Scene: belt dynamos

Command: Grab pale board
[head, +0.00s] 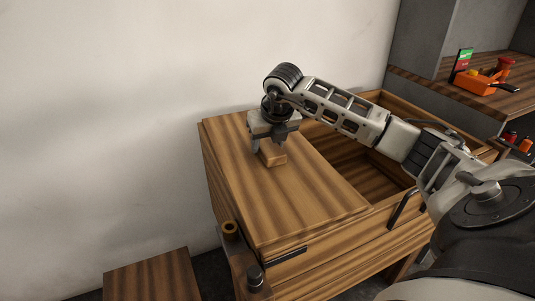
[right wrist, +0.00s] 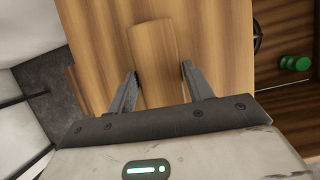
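The pale board (head: 272,158) is a small light-wood block on the wooden top of the cabinet (head: 290,205). In the right wrist view the board (right wrist: 155,50) lies lengthwise between my fingers. My right gripper (head: 273,143) is directly above it, pointing down. The right gripper (right wrist: 159,78) is open, with one finger on each side of the board. Whether either finger touches it is hard to tell. The gripper hides part of the board in the head view. My left gripper is not in view.
An open compartment (head: 365,175) lies right of the cabinet top, under my right arm. A green cylindrical thing (right wrist: 294,63) shows there in the wrist view. An orange box (head: 478,82) stands on a shelf at the back right. A low wooden box (head: 150,278) is at the lower left.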

